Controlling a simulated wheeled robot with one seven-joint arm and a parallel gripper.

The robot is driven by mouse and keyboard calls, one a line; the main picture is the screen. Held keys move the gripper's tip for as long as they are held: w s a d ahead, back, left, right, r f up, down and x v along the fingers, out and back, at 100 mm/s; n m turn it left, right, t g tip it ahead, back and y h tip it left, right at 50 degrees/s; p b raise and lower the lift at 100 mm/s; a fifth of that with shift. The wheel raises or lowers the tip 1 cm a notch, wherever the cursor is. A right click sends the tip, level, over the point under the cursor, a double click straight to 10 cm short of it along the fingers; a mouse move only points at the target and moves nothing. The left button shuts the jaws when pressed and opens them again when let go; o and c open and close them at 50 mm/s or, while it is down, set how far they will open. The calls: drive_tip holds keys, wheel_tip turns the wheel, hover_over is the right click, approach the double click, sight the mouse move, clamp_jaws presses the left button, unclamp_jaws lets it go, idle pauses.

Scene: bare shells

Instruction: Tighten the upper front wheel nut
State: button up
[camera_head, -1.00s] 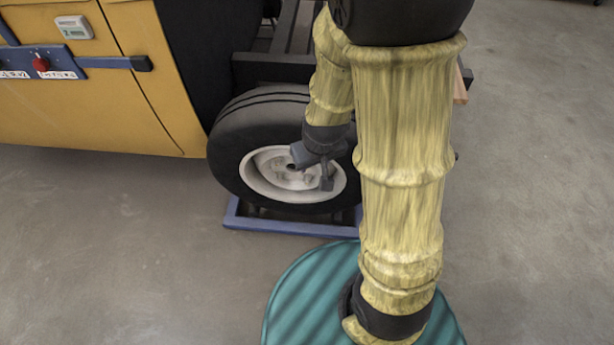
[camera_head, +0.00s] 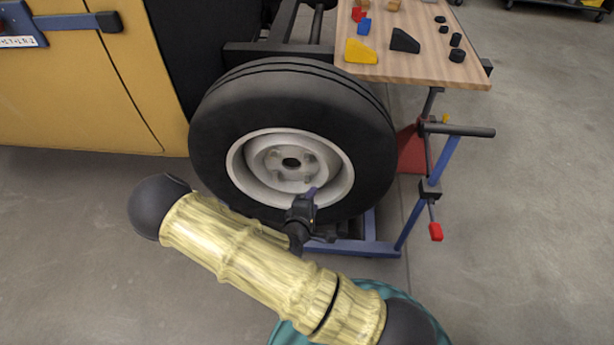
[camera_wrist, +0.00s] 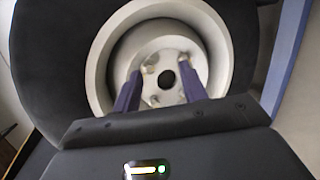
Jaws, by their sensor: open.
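The wheel (camera_head: 215,125) has a black tyre and a pale rim, and fills the middle of the head view. Small wheel nuts (camera_head: 308,157) sit around its dark centre hole. They are too small to tell how tight they are, or which is the upper front one. In the wrist view pale nuts (camera_wrist: 151,68) show around the hub hole. My gripper (camera_head: 309,192) is in front of the lower part of the rim. In the wrist view my gripper (camera_wrist: 161,80) is open, its two purple fingers spread on either side of the hub, with nothing seen between them being held.
A wooden board (camera_head: 430,70) with coloured blocks stands at the upper right. Below it are a blue stand (camera_head: 415,215) and a clamp with a red handle (camera_head: 436,232). A yellow vehicle body (camera_head: 80,95) is at the left. Grey floor is open at left and right.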

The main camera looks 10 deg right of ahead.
sight(307, 162)
drive_tip(key=a+f+n+t+b, duration=0.1)
drive_tip(key=n+t, duration=0.1)
drive_tip(key=a+f+n+t+y+b, duration=0.1)
drive_tip(key=n+b, duration=0.1)
drive_tip(key=w+a+f+n+t+b, duration=0.1)
drive_tip(key=n+t, duration=0.1)
drive_tip(key=shift+f+n+t, duration=0.15)
drive_tip(key=shift+n+t, duration=0.15)
drive_tip(key=shift+w, duration=0.15)
drive_tip(key=b+x, duration=0.5)
drive_tip(key=x, duration=1.2)
drive_tip(key=shift+w+a+f, duration=0.1)
drive_tip(key=shift+w+f, duration=0.1)
drive_tip(key=shift+w, duration=0.05)
drive_tip(key=shift+c, duration=0.4)
clamp_jaws()
